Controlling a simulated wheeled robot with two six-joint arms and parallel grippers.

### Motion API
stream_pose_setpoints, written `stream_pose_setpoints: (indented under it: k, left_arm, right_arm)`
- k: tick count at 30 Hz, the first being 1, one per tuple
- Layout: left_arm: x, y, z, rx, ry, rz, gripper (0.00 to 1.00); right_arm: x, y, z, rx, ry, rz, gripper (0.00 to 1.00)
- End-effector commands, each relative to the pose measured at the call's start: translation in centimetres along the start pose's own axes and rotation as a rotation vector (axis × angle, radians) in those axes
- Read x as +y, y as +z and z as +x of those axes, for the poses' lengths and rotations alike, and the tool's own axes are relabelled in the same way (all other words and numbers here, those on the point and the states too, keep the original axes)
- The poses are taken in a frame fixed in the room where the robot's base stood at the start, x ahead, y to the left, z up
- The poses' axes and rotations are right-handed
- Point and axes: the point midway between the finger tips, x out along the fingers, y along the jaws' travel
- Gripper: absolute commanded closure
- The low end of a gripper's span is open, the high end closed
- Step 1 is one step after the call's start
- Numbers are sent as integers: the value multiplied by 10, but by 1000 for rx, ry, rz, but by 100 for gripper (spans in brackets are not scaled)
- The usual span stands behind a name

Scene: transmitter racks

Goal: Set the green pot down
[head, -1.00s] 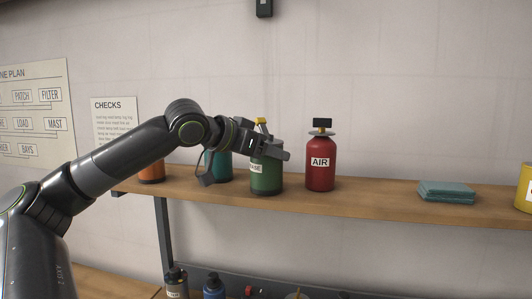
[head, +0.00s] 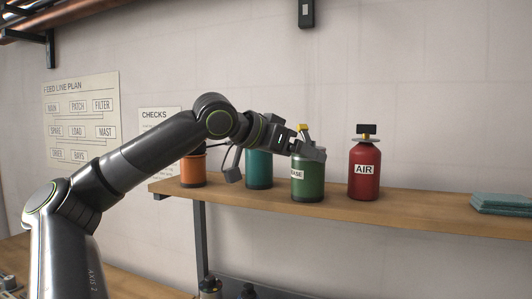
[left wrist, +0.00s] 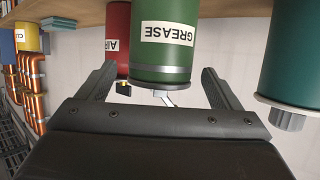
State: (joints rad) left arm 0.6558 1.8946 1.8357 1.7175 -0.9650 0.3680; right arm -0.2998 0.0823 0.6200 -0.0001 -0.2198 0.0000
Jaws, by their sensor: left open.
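The green pot (head: 308,180), labelled GREASE, stands upright on the wooden shelf (head: 425,208), between a teal pot and a red AIR bottle. My left gripper (head: 305,148) is at the pot's upper part and hides some of its top and label. In the left wrist view the picture is upside down; the green pot (left wrist: 163,45) shows between the spread fingers of the left gripper (left wrist: 160,82), with a gap on both sides. The left gripper is open. My right gripper is not in view.
The teal pot (head: 259,170) and an orange pot (head: 193,171) stand left of the green pot, close to my arm. The red AIR bottle (head: 364,172) is just to its right. Bare shelf lies between that bottle and a teal stack (head: 500,203).

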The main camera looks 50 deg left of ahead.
Motion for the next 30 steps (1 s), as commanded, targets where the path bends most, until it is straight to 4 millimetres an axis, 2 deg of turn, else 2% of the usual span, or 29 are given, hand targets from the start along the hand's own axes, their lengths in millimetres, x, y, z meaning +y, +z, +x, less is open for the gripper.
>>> stream_pose_setpoints:
  k: [1,6,15,21,30]
  left_arm:
    - [0,5,-5,5,-2,-1,14]
    - [0,4,-32,7,0,-1,14]
    - [0,1,-78,3,0,0,14]
    - [0,0,-88,0,1,-1,14]
    - [0,0,-88,0,1,-1,14]
  right_arm:
    - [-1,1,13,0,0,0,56]
    - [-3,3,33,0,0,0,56]
    - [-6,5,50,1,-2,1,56]
    - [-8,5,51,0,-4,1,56]
    - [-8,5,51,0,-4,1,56]
